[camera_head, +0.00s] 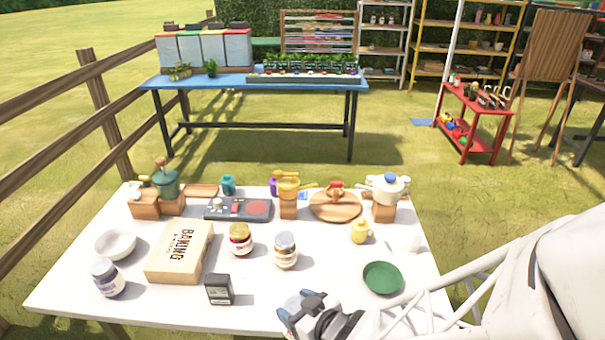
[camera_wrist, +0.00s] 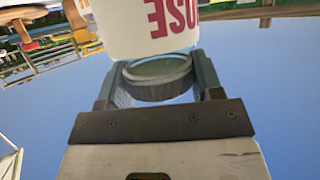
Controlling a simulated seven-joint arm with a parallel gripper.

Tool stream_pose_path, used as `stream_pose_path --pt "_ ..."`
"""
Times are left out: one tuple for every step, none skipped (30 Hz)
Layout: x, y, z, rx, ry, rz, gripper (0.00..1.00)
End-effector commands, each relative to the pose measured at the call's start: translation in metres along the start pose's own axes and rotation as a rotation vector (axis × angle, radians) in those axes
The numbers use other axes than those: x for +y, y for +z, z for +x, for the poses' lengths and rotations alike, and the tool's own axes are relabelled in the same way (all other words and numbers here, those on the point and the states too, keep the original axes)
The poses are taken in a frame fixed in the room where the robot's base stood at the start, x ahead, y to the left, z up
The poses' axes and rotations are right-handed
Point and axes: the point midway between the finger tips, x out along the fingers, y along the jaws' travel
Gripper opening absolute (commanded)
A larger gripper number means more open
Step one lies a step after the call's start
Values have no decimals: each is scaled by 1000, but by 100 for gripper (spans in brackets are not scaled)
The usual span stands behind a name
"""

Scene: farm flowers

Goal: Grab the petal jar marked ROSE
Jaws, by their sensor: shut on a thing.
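My gripper (camera_wrist: 157,72) is shut on a white jar (camera_wrist: 145,30) with red letters reading ROSE, upside down in the wrist view. The fingers close around its grey lid (camera_wrist: 158,78), one on each side. In the head view my gripper (camera_head: 300,312) is at the table's front edge, right of the middle, and mostly hides what it holds.
A green plate (camera_head: 382,278) and a yellow pot (camera_head: 361,231) are on the right. Toy cookware lines the back edge.

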Motion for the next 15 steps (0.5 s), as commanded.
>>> stream_pose_path --pt "-1 1 -4 1 0 0 7" --pt "-2 2 -6 1 0 0 7" --pt "-3 2 -9 1 0 0 7" --pt "-3 2 -10 1 0 0 7" --pt "-4 3 -12 2 0 -1 7" --pt "-4 3 -13 1 0 -1 7" --pt "-5 4 -14 1 -1 -1 7" --pt "-5 4 -15 1 -1 -1 7" --pt "-5 5 -16 1 -1 -1 7" --pt "-5 5 -17 0 -1 -1 7" --pt "-6 5 -17 0 -1 0 7" --pt "-6 5 -18 0 -1 0 7" --pt "-6 5 -18 0 -1 0 7" --pt "-6 6 -18 0 -1 0 7" --pt "-6 6 -18 0 -1 0 7"
